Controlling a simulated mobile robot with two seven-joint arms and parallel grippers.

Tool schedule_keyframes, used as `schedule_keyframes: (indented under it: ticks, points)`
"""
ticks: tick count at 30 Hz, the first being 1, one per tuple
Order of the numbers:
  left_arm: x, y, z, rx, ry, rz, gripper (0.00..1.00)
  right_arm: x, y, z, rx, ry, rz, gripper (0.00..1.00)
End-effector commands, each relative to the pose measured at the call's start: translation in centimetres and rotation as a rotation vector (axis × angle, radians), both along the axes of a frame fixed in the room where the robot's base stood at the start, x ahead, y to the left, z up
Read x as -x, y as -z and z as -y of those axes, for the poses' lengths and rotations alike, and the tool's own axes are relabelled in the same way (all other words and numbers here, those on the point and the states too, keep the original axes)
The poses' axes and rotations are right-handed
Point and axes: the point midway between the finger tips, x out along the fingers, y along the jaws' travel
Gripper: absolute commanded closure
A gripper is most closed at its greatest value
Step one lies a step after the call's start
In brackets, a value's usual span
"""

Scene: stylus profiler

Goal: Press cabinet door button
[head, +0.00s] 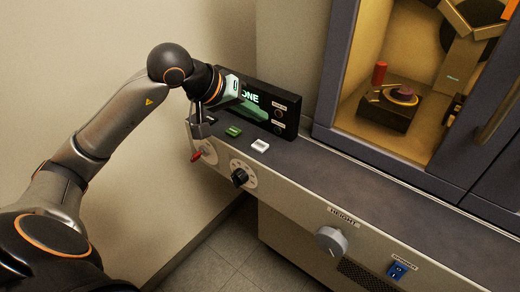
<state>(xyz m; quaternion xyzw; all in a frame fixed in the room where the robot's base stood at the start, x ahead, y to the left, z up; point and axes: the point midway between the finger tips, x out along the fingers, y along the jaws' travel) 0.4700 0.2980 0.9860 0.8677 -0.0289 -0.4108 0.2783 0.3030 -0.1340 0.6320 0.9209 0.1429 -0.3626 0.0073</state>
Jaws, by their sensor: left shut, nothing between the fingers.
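My left gripper (201,127) is shut and empty. It points down over the left end of the console ledge, left of a green button (233,131) and a white button (260,145). It appears apart from both. Behind them stands a black panel with a lit green screen (255,98), partly hidden by my left wrist. Two small round buttons, an upper one (279,113) and a lower one (278,125), sit at its right side. Their labels are too small to read, so I cannot tell which button is for the cabinet door. My right gripper is not in view.
The front face has a red-tipped lever (197,156), a black dial (239,177), a grey height knob (331,240) and a blue switch (397,270). A dark-framed cabinet (330,75) with a lit interior stands at right. The ledge (370,180) before it is clear.

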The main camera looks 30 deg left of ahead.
Motion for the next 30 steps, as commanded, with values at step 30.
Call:
schedule_keyframes:
  ticks: [30]
  points:
    - [0.0, 5.4, 0.0, 0.0, 0.0, 0.0, 1.0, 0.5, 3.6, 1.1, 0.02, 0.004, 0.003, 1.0]
